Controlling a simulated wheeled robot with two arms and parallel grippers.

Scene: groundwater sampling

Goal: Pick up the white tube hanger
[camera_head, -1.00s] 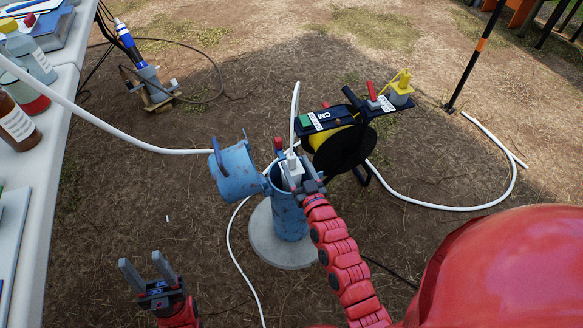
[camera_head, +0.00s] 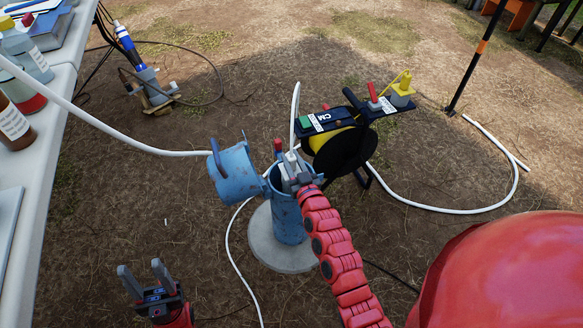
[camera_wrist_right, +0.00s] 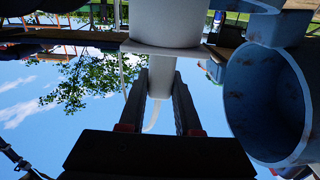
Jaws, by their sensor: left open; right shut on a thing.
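The white tube hanger (camera_head: 291,161) is at the mouth of the blue well casing (camera_head: 289,215), partly hidden by my right gripper (camera_head: 296,179). In the right wrist view, the hanger (camera_wrist_right: 165,27) has a wide white body, a flange and a narrower part between my right gripper's fingers (camera_wrist_right: 160,90). That gripper is shut on the narrower part. How far the hanger sits in the casing is hidden. My left gripper (camera_head: 140,267) is open and empty, low at the left, away from the hanger.
The casing's blue lid (camera_head: 236,172) hangs open at the left. A reel (camera_head: 345,150) with a black top plate stands close behind and right. White tubing (camera_head: 450,208) runs over the ground. A table (camera_head: 50,150) with bottles fills the left edge.

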